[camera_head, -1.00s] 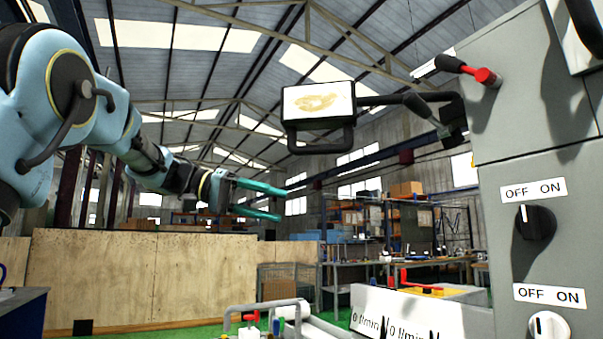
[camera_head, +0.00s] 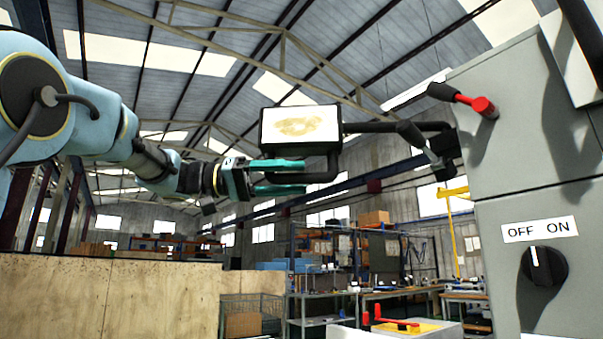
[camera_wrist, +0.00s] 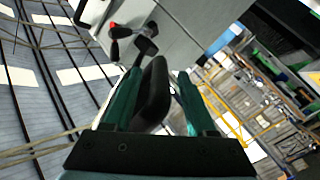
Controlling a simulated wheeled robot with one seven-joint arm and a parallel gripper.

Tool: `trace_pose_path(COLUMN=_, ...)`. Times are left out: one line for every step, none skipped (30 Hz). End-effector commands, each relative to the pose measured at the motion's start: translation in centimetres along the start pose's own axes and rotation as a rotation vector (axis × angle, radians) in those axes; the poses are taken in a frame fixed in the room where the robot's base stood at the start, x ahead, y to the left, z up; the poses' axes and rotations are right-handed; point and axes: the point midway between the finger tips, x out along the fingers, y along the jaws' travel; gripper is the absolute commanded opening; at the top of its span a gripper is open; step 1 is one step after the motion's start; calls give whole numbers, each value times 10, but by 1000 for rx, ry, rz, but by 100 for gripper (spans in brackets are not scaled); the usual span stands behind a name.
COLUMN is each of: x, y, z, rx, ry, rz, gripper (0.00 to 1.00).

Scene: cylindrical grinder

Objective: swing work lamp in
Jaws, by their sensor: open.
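The work lamp (camera_head: 300,127) is a black box with a bright face, on a black jointed arm (camera_head: 385,127) fixed to the grey machine cabinet. A black handle bar (camera_head: 322,176) hangs below the lamp. My gripper (camera_head: 303,177) is open, its teal fingers level with the handle just under the lamp. In the wrist view, the black handle (camera_wrist: 154,92) lies between my two open fingers (camera_wrist: 158,100). I cannot tell whether either finger touches it.
A wooden partition (camera_head: 100,305) is at lower left. Shelves and benches are far behind. Open air surrounds the lamp on the left.

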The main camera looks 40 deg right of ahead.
Motion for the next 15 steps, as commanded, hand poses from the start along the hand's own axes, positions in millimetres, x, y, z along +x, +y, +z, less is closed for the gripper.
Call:
trace_pose_path(x=7, y=1, z=-1, rx=-2, ry=-2, rz=2, gripper=57)
trace_pose_path(x=10, y=1, z=-1, rx=-2, ry=-1, rz=2, gripper=57)
trace_pose_path(x=14, y=0, z=-1, rx=-2, ry=0, rz=0, gripper=57)
trace_pose_path(x=16, y=0, z=-1, rx=-1, ry=0, rz=0, gripper=57)
trace_pose_path(x=18, y=0, z=0, rx=-1, ry=-1, rz=0, gripper=57)
trace_pose_path(x=20, y=0, z=0, rx=0, ry=-1, rz=0, gripper=57)
trace_pose_path(x=21, y=0, z=0, rx=0, ry=-1, rz=0, gripper=57)
trace_pose_path(x=22, y=0, z=0, rx=0, ry=-1, rz=0, gripper=57)
trace_pose_path(x=22, y=0, z=0, rx=0, ry=-1, rz=-1, gripper=57)
trace_pose_path(x=22, y=0, z=0, rx=0, ry=0, rz=-1, gripper=57)
trace_pose_path(x=22, y=0, z=0, rx=0, ry=0, rz=-1, gripper=57)
trace_pose_path(x=22, y=0, z=0, rx=0, ry=0, rz=-1, gripper=57)
trace_pose_path(x=22, y=0, z=0, rx=0, ry=0, rz=-1, gripper=57)
trace_pose_path(x=22, y=0, z=0, rx=0, ry=0, rz=-1, gripper=57)
trace_pose_path(x=22, y=0, z=0, rx=0, ry=0, rz=-1, gripper=57)
